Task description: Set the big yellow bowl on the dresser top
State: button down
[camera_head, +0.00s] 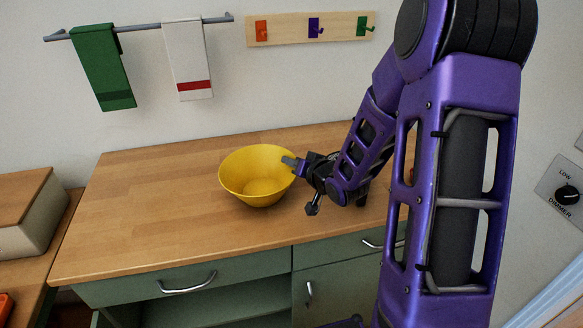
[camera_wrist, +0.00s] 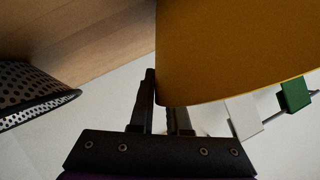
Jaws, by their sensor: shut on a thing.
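The big yellow bowl (camera_head: 250,178) is upright over the middle of the wooden dresser top (camera_head: 150,205) in the head view. My gripper (camera_head: 291,163) reaches in from the right and is shut on the bowl's right rim. In the wrist view the bowl's yellow wall (camera_wrist: 235,50) fills the upper right, with my gripper's fingers (camera_wrist: 163,100) at its edge. One finger is partly hidden by the bowl. I cannot tell whether the bowl's base touches the dresser top.
A green towel (camera_head: 103,68) and a white towel (camera_head: 188,60) hang on a rail above, beside a hook board (camera_head: 285,28). The dresser top's left part is clear. A box (camera_head: 20,215) stands at far left.

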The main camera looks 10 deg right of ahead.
jog(key=shift+f, duration=0.5)
jog(key=shift+r, duration=0.1)
jog(key=c, duration=0.9)
grip_release()
